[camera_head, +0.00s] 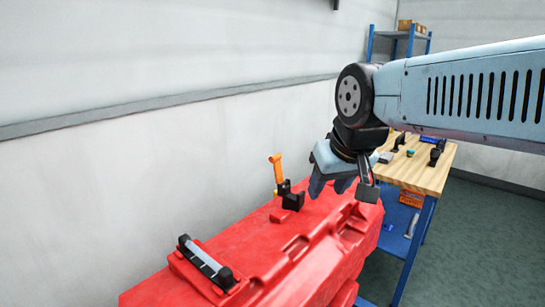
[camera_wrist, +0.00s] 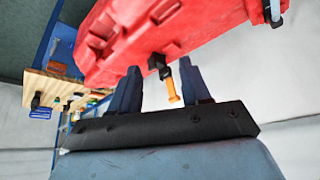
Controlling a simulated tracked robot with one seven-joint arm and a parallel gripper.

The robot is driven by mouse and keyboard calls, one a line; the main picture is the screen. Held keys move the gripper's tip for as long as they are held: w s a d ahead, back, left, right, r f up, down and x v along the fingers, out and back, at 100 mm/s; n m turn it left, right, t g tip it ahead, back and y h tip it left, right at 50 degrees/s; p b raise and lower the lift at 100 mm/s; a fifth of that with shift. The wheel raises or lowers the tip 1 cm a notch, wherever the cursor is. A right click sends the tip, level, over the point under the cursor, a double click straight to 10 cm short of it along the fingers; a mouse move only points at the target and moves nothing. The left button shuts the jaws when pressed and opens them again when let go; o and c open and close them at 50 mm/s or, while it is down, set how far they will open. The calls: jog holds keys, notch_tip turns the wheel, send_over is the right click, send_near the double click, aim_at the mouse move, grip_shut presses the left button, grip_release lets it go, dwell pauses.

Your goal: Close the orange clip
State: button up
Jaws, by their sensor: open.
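The orange clip (camera_head: 277,168) stands raised, roughly upright, from a black bracket (camera_head: 292,197) on top of the red tank (camera_head: 240,245). My gripper (camera_head: 332,188) is above the tank, to the right of the clip and apart from it in the head view. In the wrist view my gripper (camera_wrist: 160,90) is open, with its two fingers spread. The clip (camera_wrist: 173,88) and its bracket (camera_wrist: 158,63) appear between the fingers in that view, beyond the tips. I see nothing held. The red tank (camera_wrist: 125,35) fills the upper middle of the wrist view.
A black and grey handle (camera_head: 205,262) sits on the tank's near left end. A wooden-topped workbench (camera_head: 425,168) with small items stands behind at the right. A blue shelf (camera_head: 400,38) is at the back. A white wall (camera_head: 120,190) runs along the tank's left side.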

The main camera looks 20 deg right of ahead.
jog(key=w+d+f+n+g+h, duration=0.2)
jog(key=w+f+n+g+h, duration=0.2)
jog(key=n, duration=0.2)
jog(key=n+t+h, duration=0.8)
jog(key=n+h, duration=0.3)
jog(key=n, duration=0.8)
send_near(279, 156)
jog(key=x, duration=0.7)
jog(key=w+x, duration=0.1)
jog(key=x, duration=0.3)
jog(key=shift+a+f, duration=0.15)
jog(key=shift+f, duration=0.2)
jog(key=shift+c, duration=0.4)
grip_shut()
